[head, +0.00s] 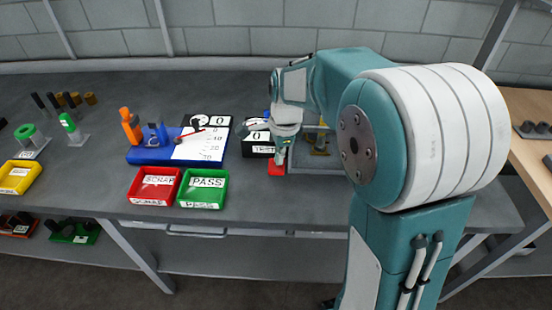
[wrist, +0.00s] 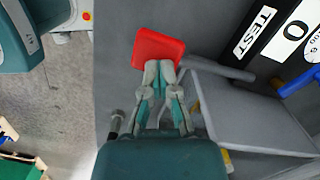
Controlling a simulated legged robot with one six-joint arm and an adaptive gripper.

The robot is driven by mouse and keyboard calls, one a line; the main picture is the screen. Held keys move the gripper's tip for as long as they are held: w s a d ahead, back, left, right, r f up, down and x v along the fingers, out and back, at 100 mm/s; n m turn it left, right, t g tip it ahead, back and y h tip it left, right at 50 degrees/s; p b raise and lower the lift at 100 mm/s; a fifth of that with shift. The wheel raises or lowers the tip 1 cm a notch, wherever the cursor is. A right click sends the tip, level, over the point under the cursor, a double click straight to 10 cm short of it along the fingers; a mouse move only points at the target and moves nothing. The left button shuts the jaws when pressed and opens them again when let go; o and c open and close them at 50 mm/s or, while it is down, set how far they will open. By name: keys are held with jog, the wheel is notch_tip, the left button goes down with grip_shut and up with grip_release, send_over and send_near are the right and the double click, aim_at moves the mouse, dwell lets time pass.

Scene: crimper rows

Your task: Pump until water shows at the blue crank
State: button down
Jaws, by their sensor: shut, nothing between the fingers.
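My gripper (head: 281,160) points down, shut and empty, at the red square pad (head: 277,169) near the table's front. In the wrist view its closed fingertips (wrist: 158,66) overlap the near edge of the red pad (wrist: 155,46); I cannot tell whether they press on it. A blue part (wrist: 300,80), perhaps the blue crank, shows at the right edge of the wrist view. It is mostly hidden behind my arm in the head view. A black box marked TEST (head: 259,150) stands left of my gripper. I can make out no water.

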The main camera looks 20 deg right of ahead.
jog(key=shift+f, duration=1.25)
jog(key=shift+w+d+r, duration=0.1)
jog(key=shift+d+r, duration=0.15)
jog(key=shift+d, duration=0.55)
jog(key=shift+d+r, duration=0.25)
jog(key=shift+d, duration=0.55)
notch_tip(320, 180, up, 12)
jog(key=d, duration=0.1)
jog(key=shift+f, duration=0.1)
